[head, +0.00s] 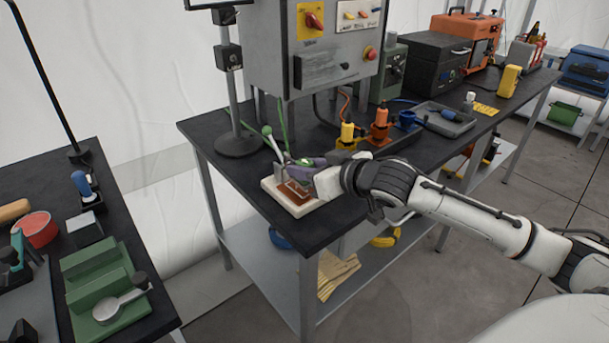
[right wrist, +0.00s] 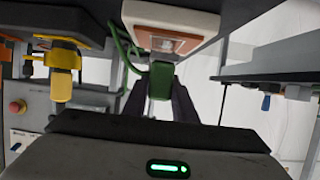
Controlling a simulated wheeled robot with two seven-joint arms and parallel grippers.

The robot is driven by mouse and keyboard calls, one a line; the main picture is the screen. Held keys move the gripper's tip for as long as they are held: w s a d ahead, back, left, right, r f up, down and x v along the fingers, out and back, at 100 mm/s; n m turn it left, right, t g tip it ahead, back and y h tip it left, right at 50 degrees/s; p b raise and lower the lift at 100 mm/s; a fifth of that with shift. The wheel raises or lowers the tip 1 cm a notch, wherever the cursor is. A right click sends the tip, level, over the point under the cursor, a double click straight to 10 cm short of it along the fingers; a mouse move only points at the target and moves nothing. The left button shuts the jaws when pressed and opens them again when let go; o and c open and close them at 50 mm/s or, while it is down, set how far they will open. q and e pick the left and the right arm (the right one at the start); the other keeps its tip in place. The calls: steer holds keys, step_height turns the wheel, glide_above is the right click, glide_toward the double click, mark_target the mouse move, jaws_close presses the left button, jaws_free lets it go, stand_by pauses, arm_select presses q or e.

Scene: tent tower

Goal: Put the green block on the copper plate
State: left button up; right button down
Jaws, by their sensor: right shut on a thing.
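The copper plate (head: 294,191) is set in a white base at the near left corner of the dark workbench. My right gripper (head: 292,174) is at this plate, its arm coming in from the right. In the right wrist view the green block (right wrist: 161,80) sits between the two dark fingers of my right gripper (right wrist: 160,92), which is shut on it. The copper plate also shows there (right wrist: 173,44), close beyond the block; I cannot tell whether they touch. In the head view I cannot make out the block clearly at the gripper. My left gripper is not in view.
A lever with a pale green knob (head: 267,130) stands just behind the plate. A grey control box (head: 330,60) and a post on a round black foot (head: 238,145) rise behind it. Yellow (head: 347,133) and orange (head: 381,119) bottle-like tools stand to the right.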

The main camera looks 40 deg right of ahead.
steer(key=shift+f, duration=0.75)
steer(key=shift+f, duration=0.1)
steer(key=c, duration=1.4)
jaws_free()
steer(key=shift+c, duration=0.2)
steer(key=shift+s, duration=0.3)
steer(key=p+v, duration=0.1)
steer(key=v, duration=1)
steer(key=shift+r, duration=0.25)
steer(key=shift+s, duration=0.15)
